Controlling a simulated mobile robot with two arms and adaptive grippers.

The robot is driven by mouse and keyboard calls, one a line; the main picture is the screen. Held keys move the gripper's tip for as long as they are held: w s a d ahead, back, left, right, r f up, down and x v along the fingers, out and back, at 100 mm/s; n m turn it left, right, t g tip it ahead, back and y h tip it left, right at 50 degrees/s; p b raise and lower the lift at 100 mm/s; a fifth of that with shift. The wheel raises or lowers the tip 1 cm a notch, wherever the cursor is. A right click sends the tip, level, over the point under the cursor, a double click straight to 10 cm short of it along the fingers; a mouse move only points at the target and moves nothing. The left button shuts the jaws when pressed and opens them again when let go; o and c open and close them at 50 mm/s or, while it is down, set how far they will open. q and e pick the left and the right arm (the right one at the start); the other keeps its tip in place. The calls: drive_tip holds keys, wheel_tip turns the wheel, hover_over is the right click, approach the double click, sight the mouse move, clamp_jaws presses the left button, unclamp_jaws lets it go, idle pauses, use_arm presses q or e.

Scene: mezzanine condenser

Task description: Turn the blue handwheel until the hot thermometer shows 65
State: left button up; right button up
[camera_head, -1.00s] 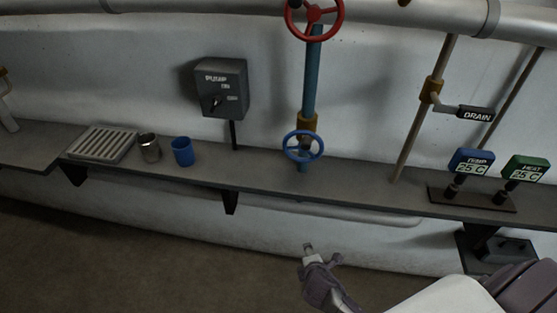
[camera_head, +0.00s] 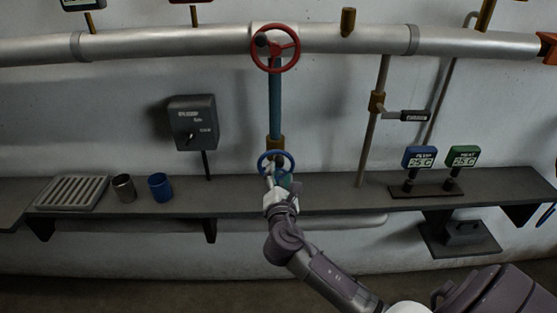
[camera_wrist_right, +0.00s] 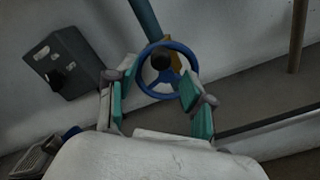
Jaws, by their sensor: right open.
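The blue handwheel (camera_head: 275,163) sits on the vertical blue pipe just above the shelf. My right gripper (camera_head: 278,182) is at the wheel's lower front in the head view. In the right wrist view, the blue handwheel (camera_wrist_right: 165,70) with its dark hub lies ahead, between and beyond the teal-padded fingers of my right gripper (camera_wrist_right: 155,98). The fingers are apart; I cannot tell whether they touch the rim. Two displays stand on the shelf: a blue one labelled TEMP (camera_head: 419,157) and a green one that seems labelled HEAT (camera_head: 463,156). Their digits are too blurred to read surely. My left gripper is not visible.
A red handwheel (camera_head: 275,48) is above on the same pipe. A grey switch box (camera_head: 193,123) hangs to the left. A slatted tray (camera_head: 72,193), a metal cup (camera_head: 124,188) and a blue cup (camera_head: 160,187) stand on the shelf (camera_head: 330,196). A DRAIN lever (camera_head: 413,116) is at right.

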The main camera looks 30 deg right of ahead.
sight(279, 166)
drive_tip(key=x, duration=0.5)
drive_tip(key=shift+w+d+p, duration=0.15)
drive_tip(key=shift+w+p, duration=0.2)
